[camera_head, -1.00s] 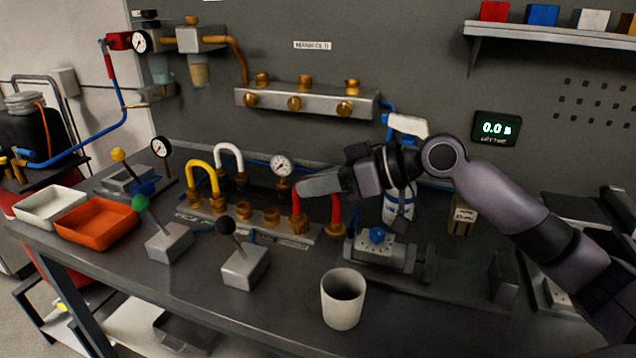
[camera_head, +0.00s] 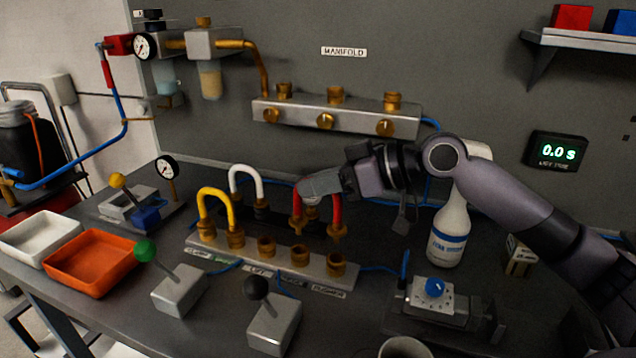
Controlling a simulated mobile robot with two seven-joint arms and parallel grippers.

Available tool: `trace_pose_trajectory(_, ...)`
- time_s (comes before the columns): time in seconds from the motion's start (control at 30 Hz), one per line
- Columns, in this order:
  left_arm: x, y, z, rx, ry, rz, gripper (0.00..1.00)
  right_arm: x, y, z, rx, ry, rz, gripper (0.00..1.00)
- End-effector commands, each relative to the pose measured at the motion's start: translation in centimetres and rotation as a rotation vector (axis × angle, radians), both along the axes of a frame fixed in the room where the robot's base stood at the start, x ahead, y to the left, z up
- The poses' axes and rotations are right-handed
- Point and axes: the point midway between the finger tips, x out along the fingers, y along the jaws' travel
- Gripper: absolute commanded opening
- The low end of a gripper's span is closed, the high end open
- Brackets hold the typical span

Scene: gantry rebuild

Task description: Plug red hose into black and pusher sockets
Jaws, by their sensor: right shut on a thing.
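My right gripper (camera_head: 314,187) reaches in from the right and is shut on the top of the red hose (camera_head: 336,212), an upside-down U with brass ends. The gripper hides the middle of the hose. The hose ends point down behind the front brass sockets (camera_head: 300,254) of the socket block (camera_head: 232,255). I cannot tell whether they touch anything below. The front sockets toward the right are empty, and a label at the block's right end reads PUSHER (camera_head: 329,293). My left gripper is not in view.
A yellow hose (camera_head: 217,190) and a white hose (camera_head: 246,168) stand plugged in at the left. Levers with green (camera_head: 145,250) and black (camera_head: 255,287) knobs stand in front. A spray bottle (camera_head: 450,232) and a blue-knob unit (camera_head: 433,300) are at the right.

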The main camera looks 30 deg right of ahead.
Motion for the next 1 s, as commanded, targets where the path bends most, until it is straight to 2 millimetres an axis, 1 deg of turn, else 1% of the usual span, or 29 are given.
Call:
trace_pose_trajectory(0.27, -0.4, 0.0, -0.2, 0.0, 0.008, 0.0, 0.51, 0.0, 0.0, 0.0, 0.001, -0.001, 0.0, 0.0)
trace_pose_trajectory(0.37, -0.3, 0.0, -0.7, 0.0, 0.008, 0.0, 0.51, 0.0, 0.0, -0.8, -0.001, -0.001, 0.001, 0.0)
trace_pose_trajectory(0.5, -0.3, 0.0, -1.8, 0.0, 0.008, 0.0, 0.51, 0.0, 0.0, -2.5, -0.009, -0.007, 0.002, 0.0)
trace_pose_trajectory(0.53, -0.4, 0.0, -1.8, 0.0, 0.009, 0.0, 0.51, 0.0, 0.0, -2.6, -0.01, -0.009, 0.001, 0.0)
trace_pose_trajectory(0.9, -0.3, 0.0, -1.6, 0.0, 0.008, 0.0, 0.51, 0.0, 0.0, -2.4, -0.01, -0.011, 0.001, 0.0)
trace_pose_trajectory(1.0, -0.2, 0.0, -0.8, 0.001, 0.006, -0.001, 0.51, 0.0, 0.0, -2.6, -0.008, -0.006, 0.001, 0.0)
